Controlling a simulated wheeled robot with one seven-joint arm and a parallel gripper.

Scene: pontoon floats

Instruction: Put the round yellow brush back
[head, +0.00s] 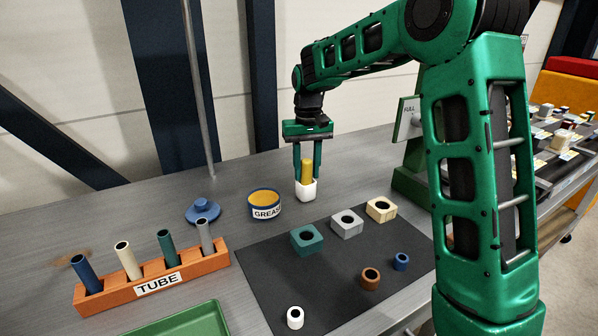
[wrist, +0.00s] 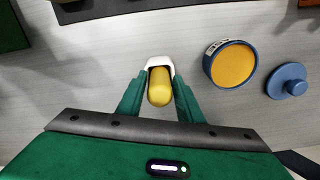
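The round yellow brush (head: 307,170) stands upright with its lower end in a small white cup (head: 307,190) on the grey bench. My gripper (head: 307,176) points straight down over the cup, its two green fingers on either side of the yellow handle and seemingly closed on it. In the wrist view the brush (wrist: 160,88) shows end-on between the fingertips (wrist: 160,82), with the rim of the white cup (wrist: 158,62) just beyond. The brush's lower end is hidden in the cup.
A grease tin (head: 265,203) and blue lid (head: 203,211) lie left of the cup. An orange rack labelled TUBE (head: 120,291) holds several tubes. Holed blocks (head: 347,223) and rings (head: 371,278) sit on a dark mat (head: 270,265). A green tray (head: 190,323) is at the front.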

